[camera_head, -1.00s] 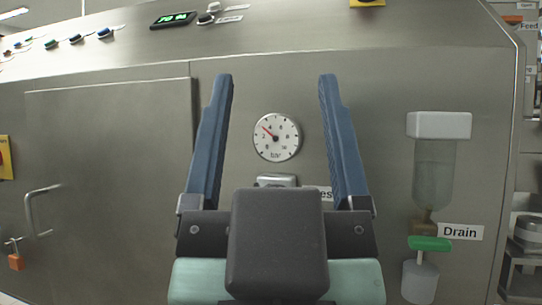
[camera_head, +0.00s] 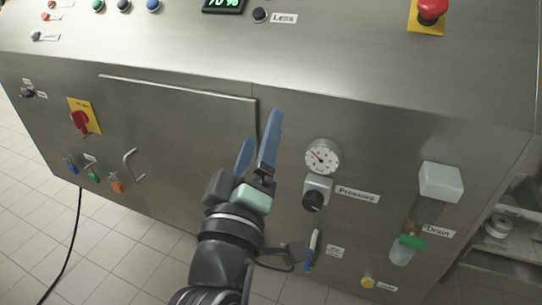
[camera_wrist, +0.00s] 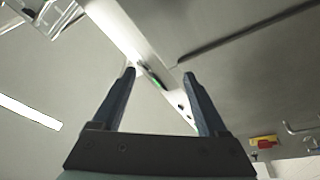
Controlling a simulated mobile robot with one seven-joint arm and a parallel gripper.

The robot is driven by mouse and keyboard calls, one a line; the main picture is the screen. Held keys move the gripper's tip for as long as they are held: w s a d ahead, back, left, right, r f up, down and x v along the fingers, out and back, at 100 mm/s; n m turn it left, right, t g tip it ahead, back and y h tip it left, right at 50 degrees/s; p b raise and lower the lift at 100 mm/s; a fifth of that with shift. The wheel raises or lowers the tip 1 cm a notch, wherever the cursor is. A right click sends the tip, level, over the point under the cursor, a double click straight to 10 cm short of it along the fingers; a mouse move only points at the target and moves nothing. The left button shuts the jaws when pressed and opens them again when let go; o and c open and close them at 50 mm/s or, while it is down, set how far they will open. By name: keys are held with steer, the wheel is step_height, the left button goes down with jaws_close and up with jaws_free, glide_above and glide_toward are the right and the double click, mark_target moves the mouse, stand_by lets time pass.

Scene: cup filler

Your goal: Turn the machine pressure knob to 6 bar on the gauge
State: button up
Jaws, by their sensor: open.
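The pressure knob (camera_head: 314,200) is black, on a grey block under the round white gauge (camera_head: 322,156), with a "Pressure" label to its right. The red gauge needle points up and left; the numbers are too small to read now. My gripper (camera_head: 261,126) is open and empty, with its blue fingers pointing up, left of the gauge and knob in the head view. It is apart from the knob. In the wrist view my gripper (camera_wrist: 159,74) shows both fingers spread with nothing between them; knob and gauge are not in that view.
A closed cabinet door (camera_head: 185,140) lies behind and left of my arm. A blue-handled valve (camera_head: 312,250) sits below the knob. The drain bottle (camera_head: 425,208) is at the right. A red emergency button (camera_head: 432,10) is on top.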

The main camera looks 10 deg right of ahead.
step_height(320, 180, down, 7)
steer(key=s+d+n+g+h+p, duration=0.2)
steer(key=n+g+p, duration=0.1)
steer(key=n+p, duration=1.05)
steer(key=n, duration=0.6)
glide_toward(310, 207)
steer(key=shift+g, duration=0.4)
steer(key=x, duration=0.8)
steer(key=shift+w+d+r+b, duration=0.15)
steer(key=shift+w+r+b, duration=0.15)
steer(key=shift+w+b, duration=0.1)
jaws_close()
